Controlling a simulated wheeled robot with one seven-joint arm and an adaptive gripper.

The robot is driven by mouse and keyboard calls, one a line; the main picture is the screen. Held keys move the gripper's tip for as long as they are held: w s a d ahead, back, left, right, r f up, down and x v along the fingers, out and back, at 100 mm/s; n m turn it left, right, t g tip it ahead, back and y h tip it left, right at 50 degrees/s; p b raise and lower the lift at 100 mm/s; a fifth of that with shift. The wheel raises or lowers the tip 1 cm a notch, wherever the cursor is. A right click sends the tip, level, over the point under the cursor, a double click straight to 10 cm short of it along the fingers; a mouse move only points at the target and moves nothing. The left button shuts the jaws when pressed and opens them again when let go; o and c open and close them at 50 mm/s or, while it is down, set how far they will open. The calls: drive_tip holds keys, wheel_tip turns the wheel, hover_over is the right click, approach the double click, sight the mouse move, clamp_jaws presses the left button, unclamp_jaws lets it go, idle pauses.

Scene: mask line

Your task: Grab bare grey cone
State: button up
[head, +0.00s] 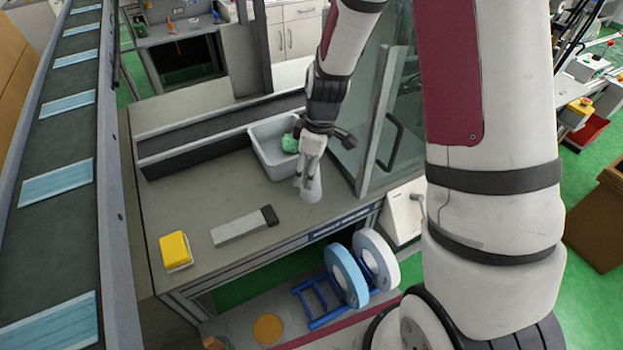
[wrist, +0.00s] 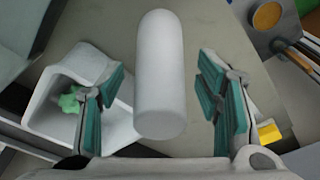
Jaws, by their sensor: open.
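The bare grey cone (head: 312,184) stands upright on the grey counter, just below my gripper in the head view. In the wrist view the pale grey cone (wrist: 160,75) lies between my two finger pads, with a visible gap on each side. My gripper (wrist: 163,98) is open around it. In the head view my gripper (head: 311,160) partly hides the cone's upper part.
A white bin (head: 268,158) with a green item (head: 290,143) stands close left of the cone. A yellow block (head: 175,250) and a grey bar with a dark end (head: 240,228) lie nearer on the counter. A glass panel (head: 372,120) rises at right.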

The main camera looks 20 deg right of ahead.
drive_tip(key=shift+f, duration=0.4)
drive_tip(key=c, duration=1.2)
drive_tip(key=shift+r, duration=0.1)
drive_tip(key=shift+s+r+p, duration=0.55)
drive_tip(key=shift+s+r, duration=0.3)
drive_tip(key=shift+s, duration=1.8)
drive_tip(key=shift+s+r+p, duration=0.5)
drive_tip(key=shift+s+r, duration=0.3)
drive_tip(key=shift+s, duration=1.9)
drive_tip(key=shift+s+r+p, duration=0.55)
drive_tip(key=shift+s+r, duration=0.3)
drive_tip(key=shift+s, duration=1.8)
